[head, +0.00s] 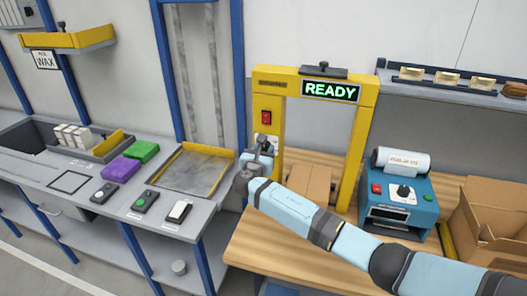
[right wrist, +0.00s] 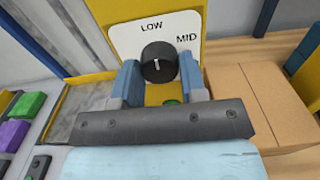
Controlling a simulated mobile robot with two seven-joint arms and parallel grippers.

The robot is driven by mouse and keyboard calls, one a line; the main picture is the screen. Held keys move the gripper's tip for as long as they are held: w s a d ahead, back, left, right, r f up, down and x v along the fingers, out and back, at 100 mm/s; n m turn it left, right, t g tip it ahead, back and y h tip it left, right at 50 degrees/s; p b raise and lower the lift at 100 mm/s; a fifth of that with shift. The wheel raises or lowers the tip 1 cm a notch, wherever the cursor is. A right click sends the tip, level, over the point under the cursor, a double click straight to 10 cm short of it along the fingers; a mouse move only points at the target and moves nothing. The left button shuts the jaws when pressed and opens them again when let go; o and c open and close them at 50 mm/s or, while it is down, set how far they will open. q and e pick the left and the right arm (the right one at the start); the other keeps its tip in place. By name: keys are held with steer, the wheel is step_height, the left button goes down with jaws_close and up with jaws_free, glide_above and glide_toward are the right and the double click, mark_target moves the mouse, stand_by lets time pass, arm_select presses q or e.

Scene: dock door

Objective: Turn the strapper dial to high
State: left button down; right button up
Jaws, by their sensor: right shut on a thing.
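The yellow strapper arch (head: 358,135) stands on the wooden bench with a lit READY sign (head: 331,91) and a red switch (head: 266,117). Its black dial (right wrist: 158,60) shows in the right wrist view on a white plate (right wrist: 187,25) marked LOW and MID; no HIGH mark shows. The dial's short white line is near upright, roughly toward LOW. My right gripper (right wrist: 160,82) is shut on the dial, one finger on each side. In the head view my right gripper (head: 262,152) is at the arch's left post and hides the dial. My left gripper is not in view.
A brown carton (head: 307,184) lies under the arch. A blue machine (head: 398,212) with its own black knob and an open cardboard box (head: 490,220) stand to the right. A grey counter (head: 62,207) with a yellow-edged tray (head: 190,172) and green and purple blocks is left.

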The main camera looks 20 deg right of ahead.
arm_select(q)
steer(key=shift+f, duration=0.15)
arm_select(e)
steer(key=m+b, duration=0.8)
steer(key=m, duration=0.2)
steer(key=m+b, duration=0.9)
steer(key=shift+a+f+m, duration=0.1)
steer(key=shift+f+m, duration=0.1)
steer(key=shift+m, duration=0.2)
steer(key=shift+r+m+b, duration=0.1)
steer(key=shift+m+b, duration=0.95)
steer(key=shift+m, duration=0.05)
steer(key=shift+r+m+b, duration=0.15)
steer(key=shift+m+b, duration=0.5)
steer(key=shift+m, duration=0.15)
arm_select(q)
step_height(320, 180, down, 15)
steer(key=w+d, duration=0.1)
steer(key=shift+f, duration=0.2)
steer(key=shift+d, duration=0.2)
